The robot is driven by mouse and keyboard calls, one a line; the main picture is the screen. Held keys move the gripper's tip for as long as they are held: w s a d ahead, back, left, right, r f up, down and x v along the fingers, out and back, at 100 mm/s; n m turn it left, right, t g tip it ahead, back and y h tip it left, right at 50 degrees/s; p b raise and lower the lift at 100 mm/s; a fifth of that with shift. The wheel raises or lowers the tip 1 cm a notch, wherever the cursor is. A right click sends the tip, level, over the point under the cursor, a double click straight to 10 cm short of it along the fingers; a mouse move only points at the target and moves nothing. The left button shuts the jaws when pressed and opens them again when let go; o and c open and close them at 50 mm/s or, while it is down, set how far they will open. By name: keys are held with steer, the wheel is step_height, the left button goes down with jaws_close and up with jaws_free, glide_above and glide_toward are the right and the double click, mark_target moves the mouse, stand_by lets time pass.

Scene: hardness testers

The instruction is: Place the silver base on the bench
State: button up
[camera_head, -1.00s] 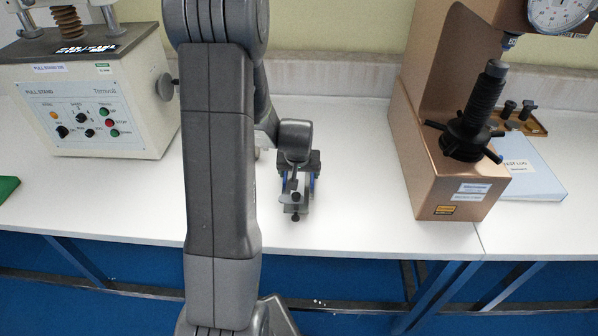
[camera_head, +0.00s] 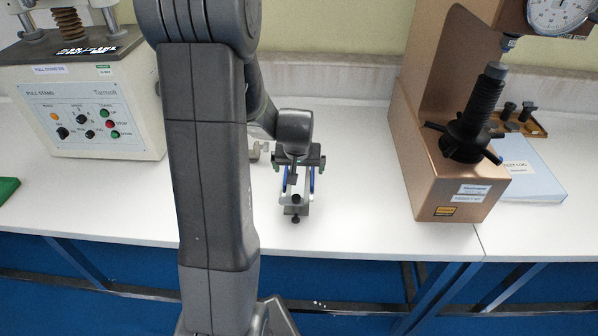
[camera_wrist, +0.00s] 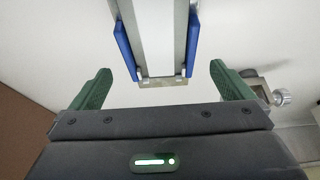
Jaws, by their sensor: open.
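The silver base (camera_head: 296,211) is a narrow metal piece with blue pads along both sides and small dark knobs near its front end. In the head view it appears to rest on the white bench (camera_head: 365,225). My gripper (camera_head: 298,162) is just behind and above it, open, with its green fingers spread wide. In the wrist view the silver base (camera_wrist: 160,45) lies between and ahead of the open fingers (camera_wrist: 160,72), with gaps on both sides. My arm hides part of its rear in the head view.
A small metal fitting (camera_head: 263,148) lies on the bench behind my gripper. A pull stand (camera_head: 90,110) is at left and a copper-coloured tester (camera_head: 460,185) at right. A blue-white test log (camera_head: 527,170) lies beyond it. Bench between base and tester is clear.

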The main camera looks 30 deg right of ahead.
steer(key=v, duration=0.7)
steer(key=shift+s+r, duration=0.15)
steer(key=shift+r, duration=0.15)
